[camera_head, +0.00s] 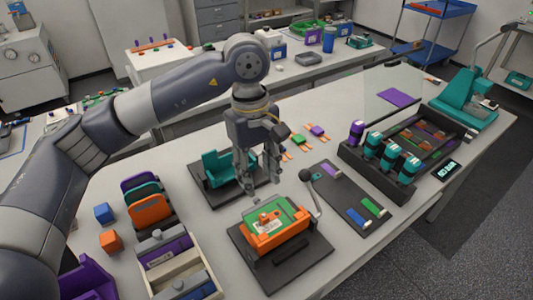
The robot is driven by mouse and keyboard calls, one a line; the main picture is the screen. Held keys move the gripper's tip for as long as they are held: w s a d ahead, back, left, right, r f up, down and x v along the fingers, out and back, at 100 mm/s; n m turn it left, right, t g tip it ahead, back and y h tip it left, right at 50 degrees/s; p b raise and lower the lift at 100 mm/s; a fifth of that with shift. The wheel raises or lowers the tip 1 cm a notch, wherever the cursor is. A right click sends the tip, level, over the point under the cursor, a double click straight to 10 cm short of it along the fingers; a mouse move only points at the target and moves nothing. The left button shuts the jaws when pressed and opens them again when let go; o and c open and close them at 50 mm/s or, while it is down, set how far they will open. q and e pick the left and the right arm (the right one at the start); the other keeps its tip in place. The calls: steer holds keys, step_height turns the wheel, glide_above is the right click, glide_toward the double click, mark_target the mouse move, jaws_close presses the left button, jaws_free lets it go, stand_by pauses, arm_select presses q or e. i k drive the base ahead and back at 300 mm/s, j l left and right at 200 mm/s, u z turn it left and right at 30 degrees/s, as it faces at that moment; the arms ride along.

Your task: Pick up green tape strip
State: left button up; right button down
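A small green strip (374,206), which looks like the green tape strip, lies on a dark flat mat (340,192) right of the centre. A blue strip (357,218) lies beside it on the same mat. My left gripper (260,186) points down above the table, between the teal holder and the orange fixture. It is left of the mat and apart from the green strip. Its fingers are spread, with nothing visible between them. My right gripper is out of view.
An orange fixture (275,238) with a raised lever stands on a black base (312,252) in front of my gripper. A teal holder (217,166) is behind left. A black rack (360,167) with teal cylinders stands right of the mat. Coloured holders (151,211) stand at left.

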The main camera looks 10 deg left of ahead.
mark_target(366, 202)
steer(key=k+l, duration=0.15)
steer(key=k, duration=0.35)
steer(key=k+l, duration=0.15)
steer(key=k, duration=0.35)
steer(key=k+l, duration=0.2)
steer(key=k, duration=0.25)
